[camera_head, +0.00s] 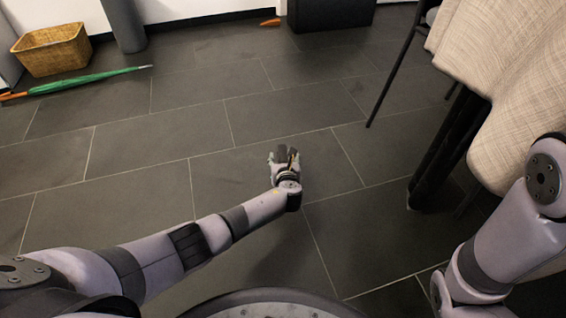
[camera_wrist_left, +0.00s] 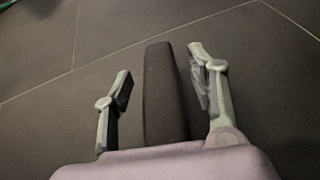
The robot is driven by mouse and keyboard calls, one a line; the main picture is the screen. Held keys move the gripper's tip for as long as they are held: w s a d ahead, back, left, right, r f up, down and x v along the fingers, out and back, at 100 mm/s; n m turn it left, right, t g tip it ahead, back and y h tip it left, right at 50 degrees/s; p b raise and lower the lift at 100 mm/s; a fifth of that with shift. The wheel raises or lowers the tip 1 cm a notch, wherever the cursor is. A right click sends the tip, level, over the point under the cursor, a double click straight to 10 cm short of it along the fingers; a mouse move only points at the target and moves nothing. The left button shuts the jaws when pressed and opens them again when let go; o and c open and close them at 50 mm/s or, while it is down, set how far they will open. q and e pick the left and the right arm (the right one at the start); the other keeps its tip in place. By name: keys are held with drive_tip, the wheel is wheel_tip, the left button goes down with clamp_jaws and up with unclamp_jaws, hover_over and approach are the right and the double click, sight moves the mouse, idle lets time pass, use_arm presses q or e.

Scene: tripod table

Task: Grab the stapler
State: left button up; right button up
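The stapler (camera_wrist_left: 163,92) is a long dark object on the grey tiled floor, seen in the left wrist view between the two fingers of my left gripper. Its near end is hidden by my gripper's body. My left gripper (camera_head: 285,156) is open and low over the floor, in the middle of the head view. Its fingers stand on either side of the stapler, with a visible gap on each side. In the head view the stapler is small and mostly blends with the gripper. My right arm shows at the right edge, but its gripper is out of view.
A table with a beige cloth (camera_head: 510,75) and dark legs stands at the right, by my right arm. A green umbrella (camera_head: 85,80) and a wicker basket (camera_head: 52,50) are at the far left. A black box (camera_head: 330,12) stands at the back. The floor around the gripper is clear.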

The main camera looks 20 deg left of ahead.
use_arm(q)
clamp_jaws()
idle(0.5)
drive_tip(key=shift+r, duration=0.15)
